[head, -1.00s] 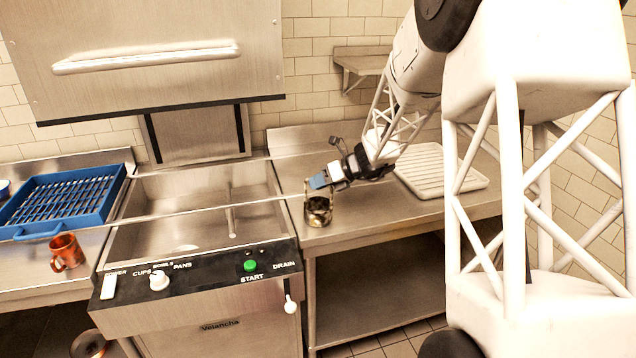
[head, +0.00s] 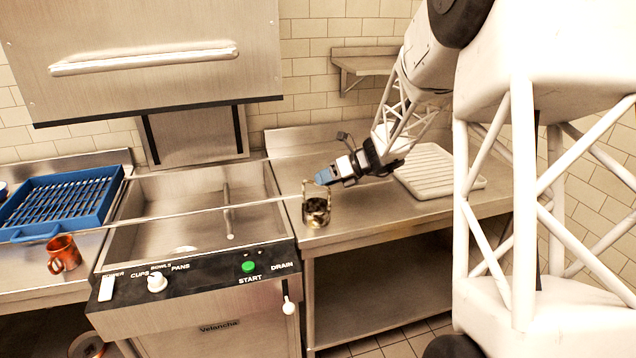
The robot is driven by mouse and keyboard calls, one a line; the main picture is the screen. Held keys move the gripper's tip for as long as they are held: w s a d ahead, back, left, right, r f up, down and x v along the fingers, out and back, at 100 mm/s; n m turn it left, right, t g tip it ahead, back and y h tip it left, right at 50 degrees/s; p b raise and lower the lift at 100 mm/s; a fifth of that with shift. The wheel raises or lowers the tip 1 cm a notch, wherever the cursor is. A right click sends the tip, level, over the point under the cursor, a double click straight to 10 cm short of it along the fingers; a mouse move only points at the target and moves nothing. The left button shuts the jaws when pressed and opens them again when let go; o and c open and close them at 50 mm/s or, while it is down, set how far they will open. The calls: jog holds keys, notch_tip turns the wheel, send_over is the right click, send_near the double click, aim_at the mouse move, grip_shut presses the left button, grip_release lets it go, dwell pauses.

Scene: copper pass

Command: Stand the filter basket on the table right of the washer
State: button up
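The filter basket (head: 317,212), a small brass-coloured metal basket with a tall handle, stands upright on the steel table (head: 365,222) near its left front edge. It is just right of the washer (head: 215,325), a steel machine with its hood raised. My gripper (head: 322,178), with blue fingertips, is above the basket, close to the top of its handle and reaching in from the right. The fingertips overlap the handle area in the picture. I cannot tell whether they touch the handle, or whether they are open or shut.
A white ribbed tray (head: 440,172) lies further right on the table, behind my gripper. A blue rack (head: 60,200) and a copper mug (head: 64,254) are on the left counter. A wall shelf (head: 365,62) is above. The table front right of the basket is clear.

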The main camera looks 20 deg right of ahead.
jog(key=v, duration=0.8)
jog(key=shift+s+d+r, duration=0.15)
jog(key=shift+d+r, duration=0.05)
jog(key=shift+d, duration=0.05)
jog(key=shift+a, duration=0.1)
jog(key=s+a+r+n+g+h, duration=0.25)
jog(key=s+a+n, duration=0.4)
jog(key=s, duration=0.35)
jog(key=s+a+r+n+g+h, duration=0.1)
jog(key=s+a+r+n+h, duration=0.2)
jog(key=s+a+n, duration=0.45)
jog(key=s+f+n+t+h, duration=0.1)
jog(key=s+n+h, duration=0.4)
jog(key=s+n, duration=1.1)
jog(key=s, duration=0.7)
jog(key=shift+s+a+f+h, duration=0.15)
jog(key=shift+a+f+h, duration=0.05)
jog(key=shift+a+h, duration=0.2)
